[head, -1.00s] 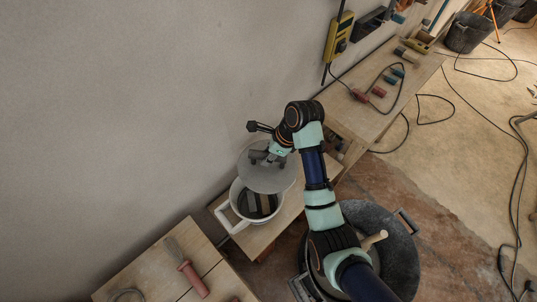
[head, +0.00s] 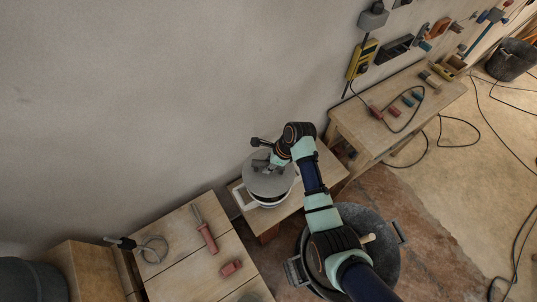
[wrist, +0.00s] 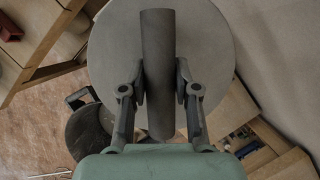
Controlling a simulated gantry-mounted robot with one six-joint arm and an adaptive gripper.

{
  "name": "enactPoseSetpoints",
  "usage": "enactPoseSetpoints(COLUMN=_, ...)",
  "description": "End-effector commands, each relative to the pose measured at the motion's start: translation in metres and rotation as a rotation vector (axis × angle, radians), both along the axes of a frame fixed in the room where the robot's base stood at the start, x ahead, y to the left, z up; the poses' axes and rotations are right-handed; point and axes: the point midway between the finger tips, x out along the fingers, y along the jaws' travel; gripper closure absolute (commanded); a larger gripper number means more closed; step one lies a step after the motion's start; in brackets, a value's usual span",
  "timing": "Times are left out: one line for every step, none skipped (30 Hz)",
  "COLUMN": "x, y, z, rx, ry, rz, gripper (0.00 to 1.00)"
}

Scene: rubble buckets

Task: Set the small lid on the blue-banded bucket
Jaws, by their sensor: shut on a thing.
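The small lid (head: 264,184) is a grey round disc with a dark bar handle (wrist: 157,60) across its top. My gripper (head: 274,166) is shut on this handle, with one finger on each side in the wrist view (wrist: 159,82). A white bucket (head: 271,206) with a side handle stands on a wooden bench below the lid. The lid hides most of its mouth, and part of its rim shows along the lower side. I cannot tell whether lid and rim touch. No blue band is clearly visible on the bucket.
A large dark tub (head: 386,235) stands on the floor right of the bench, under my arm. A nearer wooden table (head: 185,250) holds a red-handled tool (head: 207,237) and a red block (head: 231,268). A plain wall rises behind the bucket. Cables lie on the floor at right.

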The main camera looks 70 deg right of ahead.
Motion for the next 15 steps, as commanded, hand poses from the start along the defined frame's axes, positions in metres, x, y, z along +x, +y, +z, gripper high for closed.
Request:
enactPoseSetpoints(x=-0.001, y=0.001, z=0.012, rx=0.001, ry=0.002, rz=0.003, gripper=1.0)
enactPoseSetpoints(x=-0.002, y=0.002, z=0.011, rx=0.001, ry=0.002, rz=0.005, gripper=1.0)
enactPoseSetpoints(x=-0.002, y=0.002, z=0.009, rx=-0.001, ry=0.003, rz=0.005, gripper=1.0)
enactPoseSetpoints(x=-0.002, y=0.003, z=0.008, rx=-0.001, ry=0.003, rz=0.008, gripper=1.0)
enactPoseSetpoints(x=-0.003, y=0.003, z=0.006, rx=-0.001, ry=0.003, rz=0.009, gripper=1.0)
enactPoseSetpoints(x=-0.003, y=0.003, z=0.004, rx=-0.002, ry=0.003, rz=0.009, gripper=1.0)
enactPoseSetpoints(x=-0.003, y=0.003, z=0.003, rx=-0.003, ry=0.002, rz=0.01, gripper=1.0)
enactPoseSetpoints(x=-0.003, y=0.003, z=0.002, rx=-0.003, ry=0.002, rz=0.01, gripper=1.0)
enactPoseSetpoints(x=-0.003, y=0.003, z=0.001, rx=-0.004, ry=0.002, rz=0.01, gripper=1.0)
enactPoseSetpoints(x=-0.003, y=0.003, z=0.001, rx=-0.004, ry=0.002, rz=0.01, gripper=1.0)
enactPoseSetpoints(x=-0.003, y=0.003, z=0.001, rx=-0.004, ry=0.002, rz=0.01, gripper=1.0)
enactPoseSetpoints(x=-0.003, y=0.003, z=0.001, rx=-0.004, ry=0.002, rz=0.01, gripper=1.0)
enactPoseSetpoints(x=-0.003, y=0.003, z=0.001, rx=-0.004, ry=0.002, rz=0.01, gripper=1.0)
enactPoseSetpoints(x=-0.003, y=0.003, z=0.002, rx=-0.004, ry=0.002, rz=0.01, gripper=1.0)
enactPoseSetpoints(x=-0.003, y=0.003, z=0.002, rx=-0.004, ry=0.002, rz=0.01, gripper=1.0)
